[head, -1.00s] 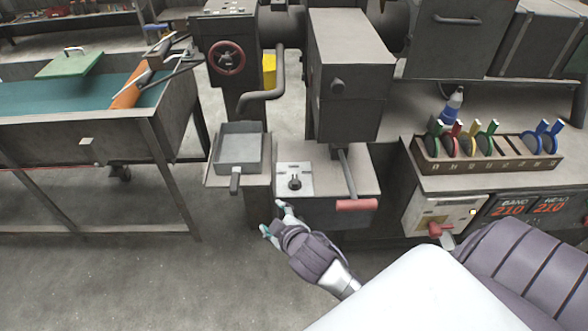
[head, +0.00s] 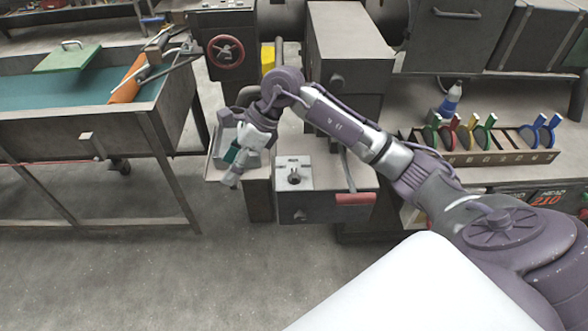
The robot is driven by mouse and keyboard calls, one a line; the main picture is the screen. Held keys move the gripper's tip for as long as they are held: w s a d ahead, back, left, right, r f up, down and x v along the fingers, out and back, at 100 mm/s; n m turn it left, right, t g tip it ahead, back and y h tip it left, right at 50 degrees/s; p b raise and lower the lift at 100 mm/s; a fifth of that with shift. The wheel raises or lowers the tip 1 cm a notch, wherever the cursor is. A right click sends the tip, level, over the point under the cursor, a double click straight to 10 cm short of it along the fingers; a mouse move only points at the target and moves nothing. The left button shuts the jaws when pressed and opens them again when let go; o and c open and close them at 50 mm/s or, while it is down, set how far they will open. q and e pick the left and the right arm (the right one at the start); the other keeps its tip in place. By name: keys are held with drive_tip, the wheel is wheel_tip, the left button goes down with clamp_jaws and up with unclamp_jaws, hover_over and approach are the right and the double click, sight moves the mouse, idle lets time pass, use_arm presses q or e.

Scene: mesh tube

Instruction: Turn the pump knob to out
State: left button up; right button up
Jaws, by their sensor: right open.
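The pump knob (head: 294,177) is a small black knob on a light square plate (head: 293,164). The plate lies on top of a grey box left of a lever with a red handle (head: 355,198). Its markings are too small to read. My right gripper (head: 233,168) is open, left of the knob and apart from it, in front of the square grey tray (head: 252,160). My right arm reaches across from the lower right, passing above and behind the knob. The gripper partly hides the tray. My left gripper is not in view.
A machine with a red handwheel (head: 226,51) stands behind. A rack (head: 485,158) of coloured rings is at the right, with a blue bottle (head: 449,101) behind it. A grey trough table (head: 90,130) is at the left. The floor in front is free.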

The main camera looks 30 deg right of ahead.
sight(295, 172)
drive_tip(key=d+r+g+h, duration=0.2)
drive_tip(key=d+h, duration=0.5)
drive_tip(key=d, duration=0.9)
drive_tip(key=shift+m, duration=0.4)
drive_tip(key=f+p, duration=0.1)
drive_tip(key=f, duration=0.6)
drive_tip(key=f+p, duration=0.1)
drive_tip(key=f, duration=0.5)
drive_tip(key=shift+s+f+p, duration=0.2)
drive_tip(key=shift+f+p, duration=0.15)
drive_tip(key=c, duration=1.1)
